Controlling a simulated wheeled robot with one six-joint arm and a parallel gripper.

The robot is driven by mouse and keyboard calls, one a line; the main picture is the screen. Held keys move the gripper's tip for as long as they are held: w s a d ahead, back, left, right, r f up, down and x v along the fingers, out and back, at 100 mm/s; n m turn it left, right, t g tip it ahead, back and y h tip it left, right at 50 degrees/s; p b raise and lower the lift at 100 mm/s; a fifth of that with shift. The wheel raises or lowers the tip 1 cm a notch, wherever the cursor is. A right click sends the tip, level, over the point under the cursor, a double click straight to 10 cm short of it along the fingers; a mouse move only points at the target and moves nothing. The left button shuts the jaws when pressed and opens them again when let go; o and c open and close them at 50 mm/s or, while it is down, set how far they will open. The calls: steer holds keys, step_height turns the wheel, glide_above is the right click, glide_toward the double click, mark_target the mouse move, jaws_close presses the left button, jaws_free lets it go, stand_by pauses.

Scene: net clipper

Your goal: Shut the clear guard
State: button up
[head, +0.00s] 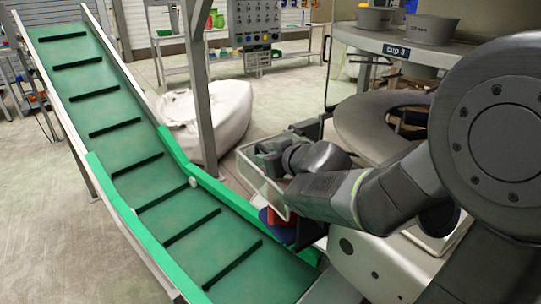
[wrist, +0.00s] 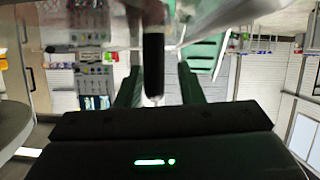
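The clear guard (head: 259,185) is a see-through panel with pale edges, beside the machine in the middle of the head view. It stands out at an angle toward the conveyor. My gripper (head: 268,158) is at the guard's upper part, and in the head view the wrist hides some of the guard. In the wrist view my gripper's two dark fingers (wrist: 160,88) are apart. A dark upright bar, perhaps a handle (wrist: 153,62), shows between them with a gap on each side. I cannot tell whether any finger touches it.
A green inclined conveyor (head: 110,100) runs along the left. A white sack (head: 212,115) lies behind it, next to a grey post (head: 197,80). A control panel (head: 255,22) stands at the back. A shelf with grey cups (head: 430,30) is at upper right.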

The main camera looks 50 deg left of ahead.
steer(key=p+v, duration=0.6)
steer(key=v, duration=0.8)
steer(key=shift+a+f, duration=0.15)
steer(key=b+x, duration=0.6)
steer(key=x, duration=0.7)
steer(key=shift+a, duration=0.1)
steer(key=shift+w+a, duration=0.1)
steer(key=shift+a, duration=0.15)
